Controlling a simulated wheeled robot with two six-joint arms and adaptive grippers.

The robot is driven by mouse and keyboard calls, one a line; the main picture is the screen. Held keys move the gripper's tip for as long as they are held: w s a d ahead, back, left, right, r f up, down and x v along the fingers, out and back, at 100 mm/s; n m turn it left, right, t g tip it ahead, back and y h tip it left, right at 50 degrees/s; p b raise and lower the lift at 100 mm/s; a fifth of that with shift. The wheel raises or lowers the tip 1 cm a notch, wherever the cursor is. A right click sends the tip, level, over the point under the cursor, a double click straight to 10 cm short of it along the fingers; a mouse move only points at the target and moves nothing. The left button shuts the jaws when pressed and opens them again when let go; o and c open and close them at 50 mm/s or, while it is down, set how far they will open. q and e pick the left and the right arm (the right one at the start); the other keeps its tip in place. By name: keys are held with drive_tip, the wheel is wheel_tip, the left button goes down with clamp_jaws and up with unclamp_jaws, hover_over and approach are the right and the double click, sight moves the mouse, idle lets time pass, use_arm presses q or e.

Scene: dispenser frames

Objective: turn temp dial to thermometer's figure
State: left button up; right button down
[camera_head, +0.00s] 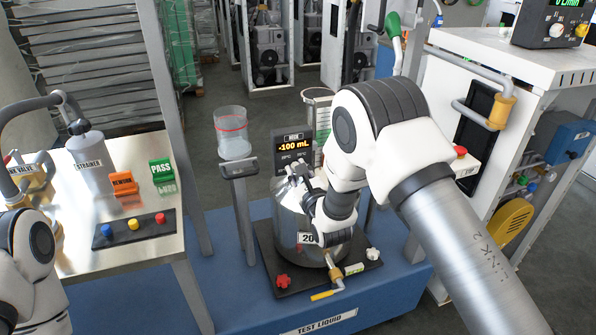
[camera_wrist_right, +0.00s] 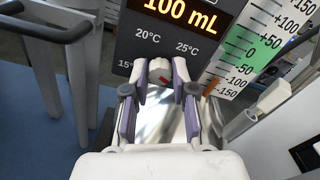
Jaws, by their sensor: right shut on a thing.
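The temp dial (camera_wrist_right: 160,68) is a small white knob with a red mark, in the right wrist view. It sits below the printed 20°C and 25°C marks, with a 15° mark at its left. My right gripper (camera_wrist_right: 162,76) is shut on the dial; its purple-grey fingers lie on both sides of it. In the head view my right gripper (camera_head: 300,185) is at the lower part of the black display panel (camera_head: 292,140), which reads -100 mL. A white label (camera_head: 306,239) on the steel vessel shows "20", partly hidden by my gripper. The thermometer is not clearly identifiable.
A scale strip (camera_wrist_right: 262,45) marked +150 to -150 stands right of the panel. A clear beaker (camera_head: 232,135) stands on a post to the left. The left bench (camera_head: 135,215) holds a button box, a strainer and PASS and REWORK blocks. My left arm is at lower left.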

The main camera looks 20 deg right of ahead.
drive_tip(key=shift+f, duration=0.15)
drive_tip(key=c, duration=0.9)
unclamp_jaws()
drive_tip(key=shift+c, duration=0.2)
drive_tip(key=shift+s, duration=0.1)
drive_tip(key=s, duration=1.2)
drive_tip(key=shift+d, duration=0.2)
